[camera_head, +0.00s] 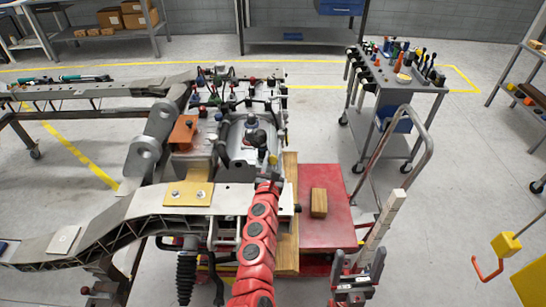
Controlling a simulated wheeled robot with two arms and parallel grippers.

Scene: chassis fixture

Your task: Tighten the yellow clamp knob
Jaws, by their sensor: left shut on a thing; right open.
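My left arm is red and reaches up from the bottom middle to the machine fixture (238,135). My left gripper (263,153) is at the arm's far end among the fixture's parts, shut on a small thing. A little yellow shows at its jaws, which fits the yellow clamp knob (273,160). The knob is mostly hidden and too small to show its turn.
Grey chassis rails (110,228) run across the left. A red platform (335,225) with a wooden block (319,203) is right of the fixture. A tool cart (410,85) stands behind it. A yellow box with a red hook (506,244) is at the right.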

